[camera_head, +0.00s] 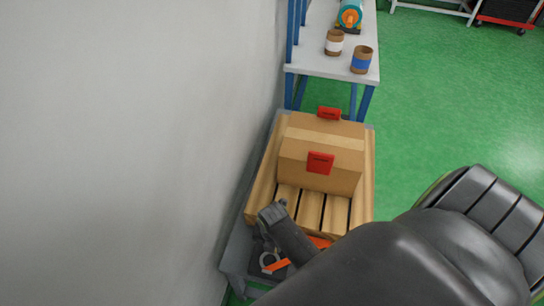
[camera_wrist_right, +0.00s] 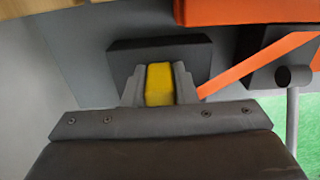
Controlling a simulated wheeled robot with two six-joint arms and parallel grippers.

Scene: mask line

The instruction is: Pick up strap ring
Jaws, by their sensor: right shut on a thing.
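My right gripper (camera_wrist_right: 158,84) is shut on a yellow piece, which sits between its two grey fingers in the right wrist view. The yellow piece (camera_wrist_right: 159,90) lies in front of a dark block (camera_wrist_right: 192,58); I cannot tell whether they are joined. An orange strap (camera_wrist_right: 262,62) runs diagonally just right of the fingers. In the head view a pale grey ring (camera_head: 265,259) shows beside an orange strip, below my right wrist. I cannot tell whether this ring and the yellow piece belong together. My left gripper is not in view.
A grey wall (camera_head: 130,130) is close on the left. Green floor (camera_head: 450,110) is open at right.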

